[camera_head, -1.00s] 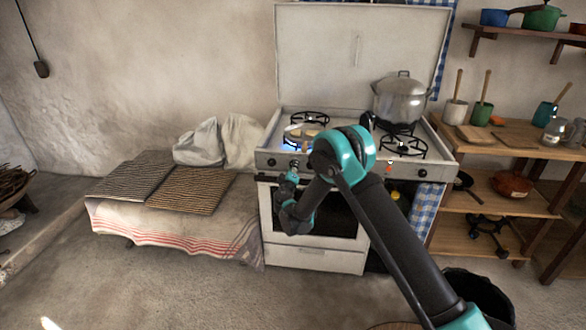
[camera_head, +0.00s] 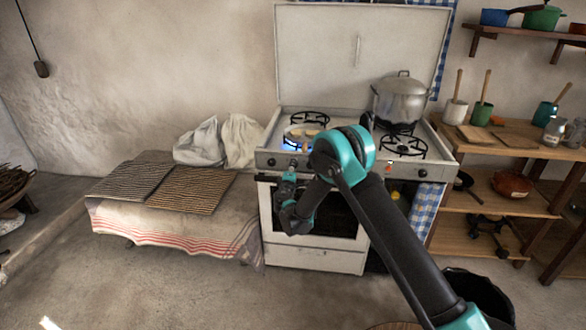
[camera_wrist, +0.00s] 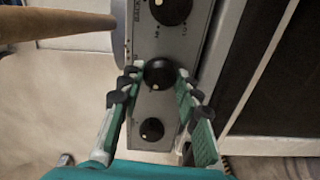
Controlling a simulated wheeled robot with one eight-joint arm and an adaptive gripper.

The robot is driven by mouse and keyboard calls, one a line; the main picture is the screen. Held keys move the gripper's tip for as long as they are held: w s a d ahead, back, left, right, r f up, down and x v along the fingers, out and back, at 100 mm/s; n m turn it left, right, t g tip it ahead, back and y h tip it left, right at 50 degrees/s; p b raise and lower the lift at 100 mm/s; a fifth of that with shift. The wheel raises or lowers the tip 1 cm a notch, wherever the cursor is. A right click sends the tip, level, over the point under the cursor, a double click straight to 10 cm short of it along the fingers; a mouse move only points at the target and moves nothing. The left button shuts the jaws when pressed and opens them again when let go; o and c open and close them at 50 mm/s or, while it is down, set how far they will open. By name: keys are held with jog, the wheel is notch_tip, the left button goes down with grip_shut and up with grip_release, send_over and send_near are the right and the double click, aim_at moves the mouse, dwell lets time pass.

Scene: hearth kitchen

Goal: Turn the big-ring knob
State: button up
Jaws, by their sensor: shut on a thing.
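The white stove (camera_head: 315,257) stands ahead with a row of dark knobs on its grey front panel. In the wrist view, a black round knob (camera_wrist: 160,72) with a small white mark sits between the fingertips of my gripper (camera_wrist: 157,80), which is shut on it. Another knob (camera_wrist: 172,10) shows above it and one (camera_wrist: 152,130) below. I cannot tell from labels which is the big-ring knob. In the head view, my gripper (camera_head: 291,168) reaches the panel's left part; my arm hides other knobs. A blue flame (camera_head: 289,143) shows at the front-left burner.
A pan (camera_head: 303,132) with food sits over the lit burner. A wooden handle (camera_wrist: 60,22) juts in beside the panel in the wrist view. A lidded pot (camera_head: 399,100) stands back right. A bench (camera_head: 235,225) stands left, a wooden shelf unit (camera_head: 520,207) right.

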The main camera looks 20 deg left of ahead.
jog(key=shift+s, duration=0.1)
jog(key=o, duration=1.2)
jog(key=shift+c, duration=0.2)
jog(key=v, duration=1.2)
